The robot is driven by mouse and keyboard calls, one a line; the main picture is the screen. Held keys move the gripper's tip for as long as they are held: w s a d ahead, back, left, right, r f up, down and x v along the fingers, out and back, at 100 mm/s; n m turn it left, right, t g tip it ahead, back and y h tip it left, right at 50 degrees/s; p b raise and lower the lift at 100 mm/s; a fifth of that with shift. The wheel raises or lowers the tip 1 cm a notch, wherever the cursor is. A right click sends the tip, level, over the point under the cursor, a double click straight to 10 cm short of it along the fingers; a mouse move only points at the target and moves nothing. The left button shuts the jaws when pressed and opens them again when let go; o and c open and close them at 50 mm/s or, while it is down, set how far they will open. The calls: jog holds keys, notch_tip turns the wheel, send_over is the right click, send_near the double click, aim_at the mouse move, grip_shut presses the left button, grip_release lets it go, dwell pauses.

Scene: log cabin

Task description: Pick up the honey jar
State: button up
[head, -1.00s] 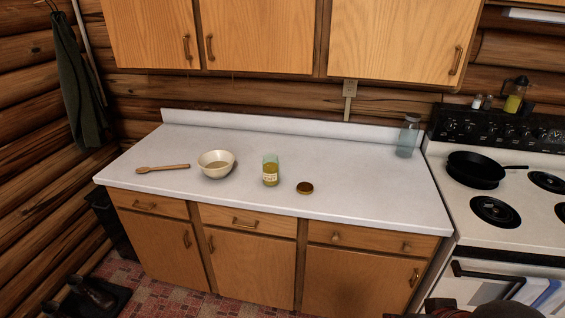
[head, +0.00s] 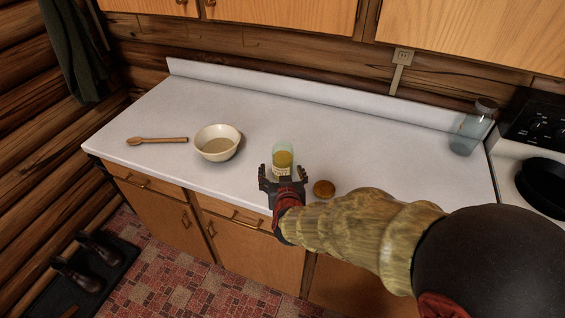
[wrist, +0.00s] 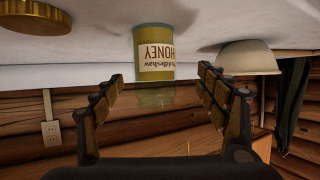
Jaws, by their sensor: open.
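The honey jar (head: 283,158) is a clear glass jar with yellow honey and a white label, standing on the white counter. In the wrist view the jar (wrist: 155,60) appears upside down, with "HONEY" on its label. My gripper (head: 283,178) is open at the counter's front edge, just in front of the jar. In the wrist view the open fingers (wrist: 160,90) lie to either side of the jar's line, with the jar just beyond them. The lower part of the jar is hidden by the gripper in the head view.
A brown lid (head: 324,188) lies right of the jar. A cream bowl (head: 217,146) and a wooden spoon (head: 157,140) are to the left. A glass jar (head: 470,132) stands at the back right, beside the stove (head: 506,172). The counter (head: 330,130) behind the honey jar is clear.

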aim_at(284, 168)
jog(key=b+x, duration=0.1)
jog(key=x, duration=0.1)
jog(key=b+x, duration=0.1)
jog(key=x, duration=0.1)
jog(key=d+b+x, duration=0.1)
jog(key=x, duration=0.2)
jog(key=shift+s+f, duration=0.1)
jog(key=shift+f, duration=0.1)
jog(key=shift+w+a, duration=0.1)
jog(key=shift+w, duration=0.25)
jog(key=c, duration=0.3)
jog(key=c, duration=1.4)
jog(key=shift+r, duration=0.1)
jog(key=shift+c, duration=0.6)
jog(key=shift+r, duration=0.15)
